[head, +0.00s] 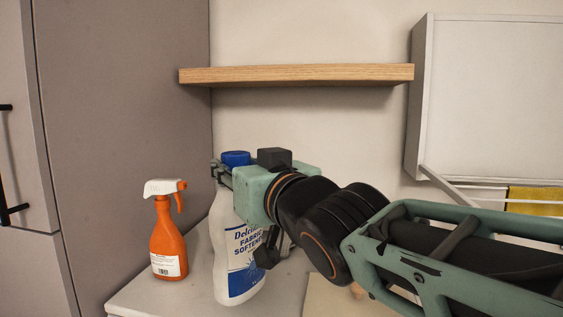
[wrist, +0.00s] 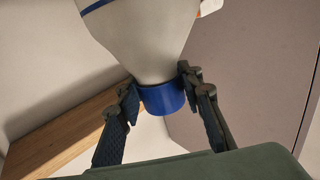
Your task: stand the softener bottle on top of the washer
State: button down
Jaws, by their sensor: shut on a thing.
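The softener bottle (head: 234,262) is white with a blue cap and a blue and white label. It is close to upright in the head view, over the front part of a white top (head: 190,296); I cannot tell whether its base touches. I cannot tell if this top is the washer's. My gripper (head: 222,172) is shut on the bottle's neck just below the cap, coming from the right and hiding part of the label side. In the wrist view the fingers (wrist: 160,86) lie on both sides of the neck, and the bottle body (wrist: 145,35) fills the top.
An orange spray bottle (head: 168,238) with a white head stands just left of the softener. A wooden shelf (head: 297,75) hangs above my gripper. A tall grey cabinet (head: 125,130) closes the left. A wall rack (head: 490,100) with a yellow cloth (head: 536,200) is at right.

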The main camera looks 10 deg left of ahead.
jog(key=shift+f, duration=1.05)
jog(key=shift+f+b, duration=0.2)
jog(key=shift+b, duration=0.15)
jog(key=c, duration=1.4)
grip_release()
jog(key=shift+d+f, duration=0.1)
jog(key=shift+f, duration=0.1)
jog(key=shift+o, duration=0.2)
jog(key=shift+r, duration=0.1)
jog(key=shift+r+p, duration=0.2)
jog(key=shift+p, duration=0.15)
jog(key=b+v, duration=0.1)
jog(key=v, duration=1.1)
jog(key=shift+f, duration=0.15)
